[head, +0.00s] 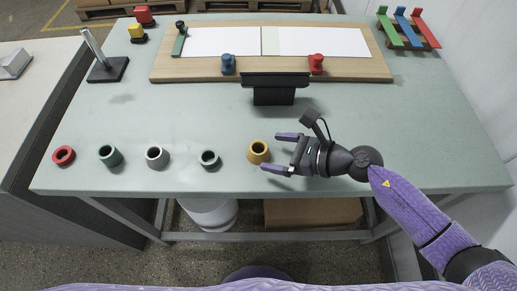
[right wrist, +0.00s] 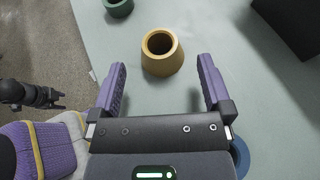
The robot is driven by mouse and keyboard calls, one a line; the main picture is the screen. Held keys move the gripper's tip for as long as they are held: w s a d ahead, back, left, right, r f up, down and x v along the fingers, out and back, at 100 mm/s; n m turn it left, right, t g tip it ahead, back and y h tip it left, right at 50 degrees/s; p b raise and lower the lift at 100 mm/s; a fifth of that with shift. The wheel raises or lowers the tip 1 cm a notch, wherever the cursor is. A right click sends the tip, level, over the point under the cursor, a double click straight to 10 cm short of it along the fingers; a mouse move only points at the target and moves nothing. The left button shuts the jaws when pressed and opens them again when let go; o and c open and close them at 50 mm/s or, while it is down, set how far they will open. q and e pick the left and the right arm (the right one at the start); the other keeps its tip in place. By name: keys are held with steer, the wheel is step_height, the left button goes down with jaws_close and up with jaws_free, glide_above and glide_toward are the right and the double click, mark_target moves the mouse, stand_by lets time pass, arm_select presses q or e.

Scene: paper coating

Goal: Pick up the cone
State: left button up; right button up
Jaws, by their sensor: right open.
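Several hollow cones stand in a row near the table's front edge: a red one (head: 63,157), a dark green one (head: 110,158), a grey one (head: 157,160), a second green one (head: 209,161) and a yellow one (head: 260,155). My right gripper (head: 277,153) is open and level with the yellow cone, just right of it. In the right wrist view the yellow cone (right wrist: 162,60) is upright, ahead of and between the lines of the purple fingers (right wrist: 160,80), with nothing gripped. My left gripper does not show in the head view.
A blue rounded thing (right wrist: 241,158) is mostly hidden behind my right gripper. A black stand (head: 275,90) is behind it. A wooden board (head: 160,72) with white sheets lies farther back. A dark metal stand (head: 107,69) is at left. The mid-left table is clear.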

mark_target(253, 147)
steer(key=x, duration=0.5)
steer(key=shift+r+b, duration=0.15)
steer(key=shift+b, duration=0.15)
steer(key=c, duration=1.3)
